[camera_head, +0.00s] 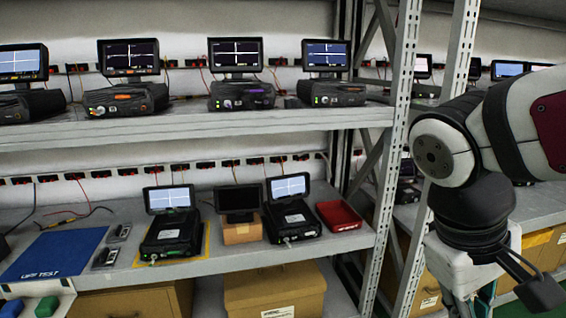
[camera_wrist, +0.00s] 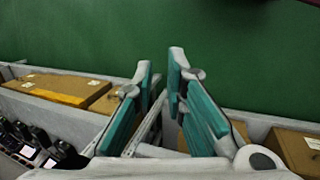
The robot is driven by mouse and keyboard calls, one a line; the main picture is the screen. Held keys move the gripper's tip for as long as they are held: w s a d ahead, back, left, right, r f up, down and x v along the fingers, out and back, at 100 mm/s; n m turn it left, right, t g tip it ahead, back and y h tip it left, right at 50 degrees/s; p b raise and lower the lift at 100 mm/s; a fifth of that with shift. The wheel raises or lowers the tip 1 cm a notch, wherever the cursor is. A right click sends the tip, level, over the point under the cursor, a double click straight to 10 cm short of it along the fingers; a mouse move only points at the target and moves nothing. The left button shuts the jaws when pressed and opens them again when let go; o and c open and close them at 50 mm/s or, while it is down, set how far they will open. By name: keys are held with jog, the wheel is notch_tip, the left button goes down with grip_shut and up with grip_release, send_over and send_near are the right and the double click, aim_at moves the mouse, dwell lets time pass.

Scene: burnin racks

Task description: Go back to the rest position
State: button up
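My gripper (camera_wrist: 160,62) shows in the wrist view with its two teal-padded fingers apart and nothing between them. Behind the fingers are a green floor and the edge of a rack shelf with brown boxes. In the head view my arm is folded at the right side, in front of the right-hand rack, and my gripper cannot be made out clearly there.
The rack's upper shelf (camera_head: 200,128) holds several testers with monitors. The lower shelf (camera_head: 215,262) holds two open black cases (camera_head: 172,230) (camera_head: 292,218), a small dark monitor (camera_head: 238,200), a red tray (camera_head: 339,216) and a blue mat (camera_head: 55,252). A perforated upright (camera_head: 392,165) stands near my arm.

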jog(key=s+a+m+y, duration=0.3)
jog(key=s+a+y, duration=0.1)
jog(key=s, duration=0.8)
notch_tip(320, 180, up, 23)
jog(key=t+p, duration=0.4)
jog(key=p, duration=1.8)
jog(key=shift+w+f+n+p, duration=0.15)
jog(key=shift+n+p, duration=0.15)
